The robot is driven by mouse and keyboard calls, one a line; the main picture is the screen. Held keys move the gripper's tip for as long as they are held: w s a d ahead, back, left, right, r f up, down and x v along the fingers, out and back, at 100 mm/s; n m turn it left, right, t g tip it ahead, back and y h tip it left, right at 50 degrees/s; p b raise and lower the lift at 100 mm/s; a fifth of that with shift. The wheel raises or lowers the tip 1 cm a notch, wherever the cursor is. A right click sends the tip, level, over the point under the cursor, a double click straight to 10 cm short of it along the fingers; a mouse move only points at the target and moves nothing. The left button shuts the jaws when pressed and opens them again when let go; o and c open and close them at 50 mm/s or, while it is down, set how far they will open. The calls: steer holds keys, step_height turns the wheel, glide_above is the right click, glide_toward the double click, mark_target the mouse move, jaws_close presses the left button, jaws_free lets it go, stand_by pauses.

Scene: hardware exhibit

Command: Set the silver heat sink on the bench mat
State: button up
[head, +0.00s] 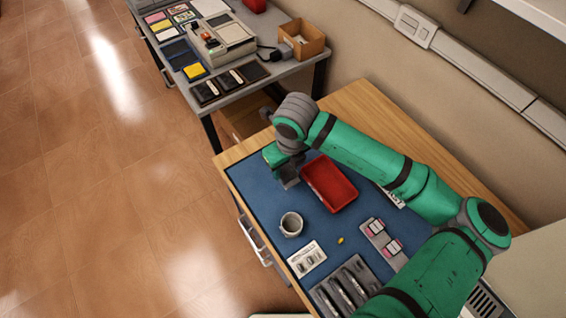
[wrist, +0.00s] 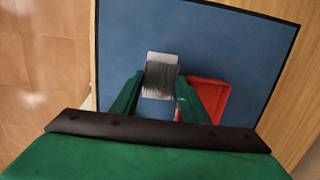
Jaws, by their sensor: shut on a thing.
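The silver heat sink (wrist: 161,78) is a finned metal block between my gripper's two green fingers (wrist: 158,98) in the wrist view. My gripper is shut on it. In the head view my gripper (head: 288,180) is at the far left part of the blue bench mat (head: 250,185), just left of the red tray. The heat sink is mostly hidden there by the gripper. The mat also fills much of the wrist view (wrist: 225,45). The heat sink is over the mat; I cannot tell whether it touches it.
The red tray (head: 329,184) is close to the gripper's right. A grey mug (head: 291,224), a white card (head: 307,259), a small yellow piece (head: 340,240) and a grey tool tray (head: 345,290) lie nearer. A second table (head: 225,75) holds a console and cartridges.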

mark_target(286, 168)
steer(key=shift+w+f, duration=0.5)
steer(key=shift+f, duration=0.2)
steer(key=f, duration=0.3)
steer(key=shift+w, duration=0.25)
steer(key=shift+s+a, duration=0.1)
steer(key=shift+d+f, duration=0.15)
steer(key=shift+d, duration=0.05)
steer(key=o, duration=0.5)
steer(key=shift+s, duration=0.1)
steer(key=shift+a, duration=0.1)
steer(key=r, duration=0.8)
steer(key=s+d+r, duration=0.1)
steer(key=r, duration=0.3)
steer(key=shift+r, duration=0.1)
